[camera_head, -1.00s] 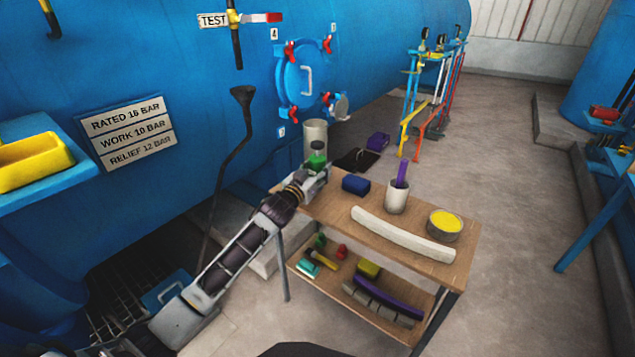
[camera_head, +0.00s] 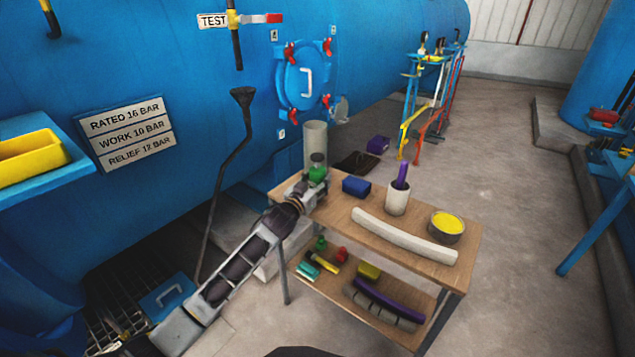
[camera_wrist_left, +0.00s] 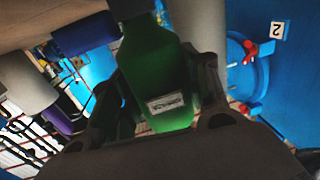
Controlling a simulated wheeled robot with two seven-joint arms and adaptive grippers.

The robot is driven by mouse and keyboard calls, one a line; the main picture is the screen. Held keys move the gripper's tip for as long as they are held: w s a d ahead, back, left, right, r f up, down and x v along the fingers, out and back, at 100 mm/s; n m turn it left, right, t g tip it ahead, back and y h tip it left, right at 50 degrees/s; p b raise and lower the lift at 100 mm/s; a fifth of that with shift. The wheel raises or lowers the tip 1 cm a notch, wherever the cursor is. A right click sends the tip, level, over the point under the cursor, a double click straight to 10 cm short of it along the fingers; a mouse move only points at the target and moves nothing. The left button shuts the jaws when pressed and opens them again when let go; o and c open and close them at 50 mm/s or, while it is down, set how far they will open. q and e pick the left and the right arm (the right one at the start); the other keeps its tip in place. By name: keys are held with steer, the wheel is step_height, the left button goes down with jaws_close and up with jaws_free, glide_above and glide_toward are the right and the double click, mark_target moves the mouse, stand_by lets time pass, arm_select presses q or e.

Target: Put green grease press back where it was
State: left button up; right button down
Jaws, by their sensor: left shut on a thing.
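The green grease press (camera_head: 317,174) is a small green body with a grey top, above or at the back left corner of the table's wooden top (camera_head: 335,205). My left gripper (camera_head: 312,180) is shut on it. In the left wrist view the green grease press (camera_wrist_left: 158,85) stands between the two dark fingers, with a small pale label on its face. I cannot tell whether its base touches the table top. My right gripper is not in view.
On the table top are a blue block (camera_head: 356,187), a white cup (camera_head: 397,201) with a purple item, a white curved bar (camera_head: 404,236) and a tin of yellow stuff (camera_head: 447,224). The lower shelf holds several items. A pale cylinder (camera_head: 316,143) stands behind the gripper, near the blue vessel.

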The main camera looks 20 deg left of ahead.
arm_select(q)
steer(key=o, duration=1.4)
steer(key=shift+f, duration=0.1)
steer(key=shift+c, duration=0.2)
